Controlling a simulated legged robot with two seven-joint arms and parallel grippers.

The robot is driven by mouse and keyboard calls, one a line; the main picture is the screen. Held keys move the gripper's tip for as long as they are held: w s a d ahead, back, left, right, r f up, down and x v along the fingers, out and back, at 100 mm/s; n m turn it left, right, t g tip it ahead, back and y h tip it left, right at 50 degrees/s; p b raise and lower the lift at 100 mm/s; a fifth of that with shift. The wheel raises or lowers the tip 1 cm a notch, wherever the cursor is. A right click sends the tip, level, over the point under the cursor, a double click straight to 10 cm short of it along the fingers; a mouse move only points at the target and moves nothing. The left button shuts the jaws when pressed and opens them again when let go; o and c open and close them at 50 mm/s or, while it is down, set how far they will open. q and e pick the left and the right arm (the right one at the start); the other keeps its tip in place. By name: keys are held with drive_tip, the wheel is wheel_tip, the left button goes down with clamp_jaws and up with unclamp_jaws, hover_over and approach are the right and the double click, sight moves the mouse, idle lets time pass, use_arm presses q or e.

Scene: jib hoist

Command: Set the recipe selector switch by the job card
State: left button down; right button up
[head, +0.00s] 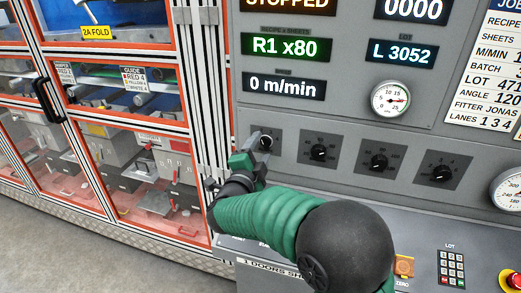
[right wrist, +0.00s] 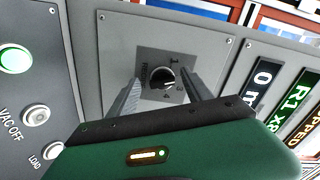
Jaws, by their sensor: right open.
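The recipe selector switch is the leftmost black knob (head: 266,141) on the grey panel; in the right wrist view the knob (right wrist: 161,77) sits on a dark square plate with small marks. My right gripper (head: 256,146) is in front of it and partly hides it. In the right wrist view the right gripper (right wrist: 163,85) is open, with one finger on each side of the knob; I cannot tell whether they touch it. The job card (head: 492,80) is at the upper right, cut off by the picture edge; "LOT 471", "ANGLE 120" and "LANES 1 3 4" show.
Three similar knobs, the nearest one (head: 319,152), stand in a row to the right. The recipe display (head: 286,47) reads "R1 x80". A gauge (head: 390,99) is above the knobs. Below are a keypad (head: 451,268) and a red button (head: 514,281). Orange-framed glazed doors (head: 152,125) are left.

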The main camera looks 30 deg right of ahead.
drive_tip(key=b+v, duration=0.1)
drive_tip(key=v, duration=1.5)
drive_tip(key=shift+s+b, duration=0.25)
drive_tip(key=shift+b, duration=0.05)
drive_tip(key=shift+a, duration=0.1)
